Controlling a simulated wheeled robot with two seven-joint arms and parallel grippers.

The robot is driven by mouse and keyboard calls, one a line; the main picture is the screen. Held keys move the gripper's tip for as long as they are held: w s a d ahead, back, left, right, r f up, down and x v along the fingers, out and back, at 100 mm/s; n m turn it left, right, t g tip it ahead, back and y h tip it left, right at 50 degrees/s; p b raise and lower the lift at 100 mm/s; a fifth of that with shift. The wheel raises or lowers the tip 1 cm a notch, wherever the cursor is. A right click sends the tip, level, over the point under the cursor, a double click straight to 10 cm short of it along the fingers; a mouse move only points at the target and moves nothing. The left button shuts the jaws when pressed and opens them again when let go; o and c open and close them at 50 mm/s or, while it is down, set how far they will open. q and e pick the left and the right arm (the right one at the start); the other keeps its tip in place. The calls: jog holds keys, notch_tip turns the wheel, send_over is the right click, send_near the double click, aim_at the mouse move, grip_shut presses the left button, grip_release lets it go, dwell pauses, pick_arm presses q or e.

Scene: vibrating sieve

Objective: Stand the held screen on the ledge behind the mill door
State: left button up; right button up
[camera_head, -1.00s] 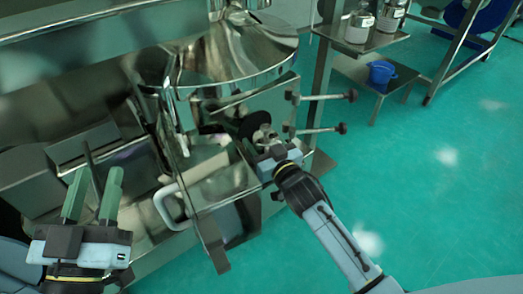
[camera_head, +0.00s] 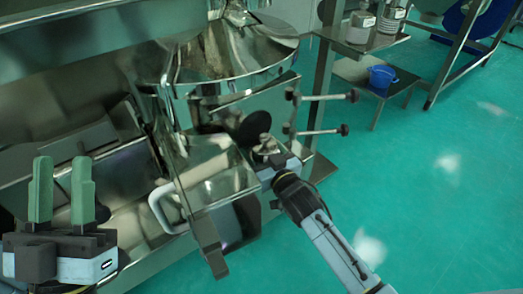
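A dark round disc (camera_head: 254,128), which looks like the screen, stands on edge at the mill's front, behind the open door. The door (camera_head: 205,238) is swung out toward me, with a pale loop handle (camera_head: 161,208). My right gripper (camera_head: 266,147) is just below and right of the disc, very close to it. Its fingertips are small and partly hidden, so I cannot tell whether they grip the disc. The ledge under the disc is hidden. My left gripper (camera_head: 62,190) is at the far left, its two green fingers upright, apart and empty.
The steel mill body (camera_head: 228,60) rises behind the door. Two clamp rods with dark knobs (camera_head: 344,129) stick out right of the disc. A shelf at upper right holds metal containers (camera_head: 359,27), with a blue bucket (camera_head: 382,76) below. Green floor at right is clear.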

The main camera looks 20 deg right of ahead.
jog(key=shift+o, duration=0.5)
jog(key=shift+r, duration=0.25)
jog(key=s+p, duration=0.1)
jog(key=s, duration=0.2)
jog(key=s+d+p, duration=0.1)
jog(key=s, duration=0.2)
jog(key=shift+s+d+p, duration=0.1)
jog(key=shift+s+p, duration=0.1)
jog(key=shift+p, duration=0.2)
pick_arm(q)
jog(key=w+f+g+y+p, duration=0.1)
jog(key=w+f+g+y, duration=0.2)
jog(key=f+g, duration=0.6)
jog(key=shift+w+a+f+p, duration=0.15)
jog(key=shift+a+f+p, duration=0.2)
jog(key=shift+f, duration=0.6)
pick_arm(e)
jog(key=shift+s+d+f, duration=0.1)
jog(key=shift+s+d, duration=0.1)
jog(key=shift+s, duration=0.7)
jog(key=shift+s+d+r, duration=0.1)
jog(key=shift+s+d, duration=0.05)
jog(key=shift+s, duration=0.75)
jog(key=shift+s+d+f, duration=0.1)
jog(key=shift+s+d, duration=0.1)
jog(key=shift+s, duration=0.7)
